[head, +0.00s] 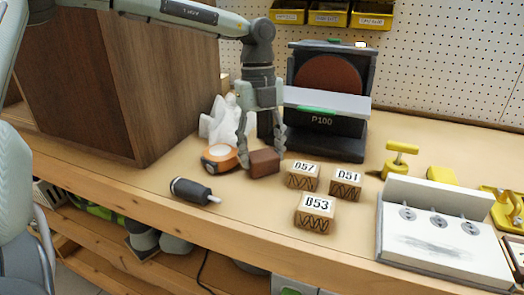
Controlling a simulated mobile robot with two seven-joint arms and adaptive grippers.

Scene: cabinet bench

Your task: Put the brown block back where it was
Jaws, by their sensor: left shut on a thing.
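The brown block (264,162) is a plain reddish-brown box low over the bench, in the middle of the head view. My left gripper (262,150) points down from above and is shut on the brown block, with a finger at each side. I cannot tell whether the block touches the bench top. An orange and dark round tool (219,158) sits just left of the block. Three light wooden blocks stand to the right, labelled D57 (303,177), D51 (346,184) and D53 (314,214). My right gripper is not in view.
A P100 sander (322,125) stands behind the gripper, with white crumpled material (218,124) to its left. A dark-handled tool (193,191) lies near the front edge. A white panel with knobs (440,235) and yellow clamps (400,160) fill the right. A wooden cabinet (165,80) blocks the left.

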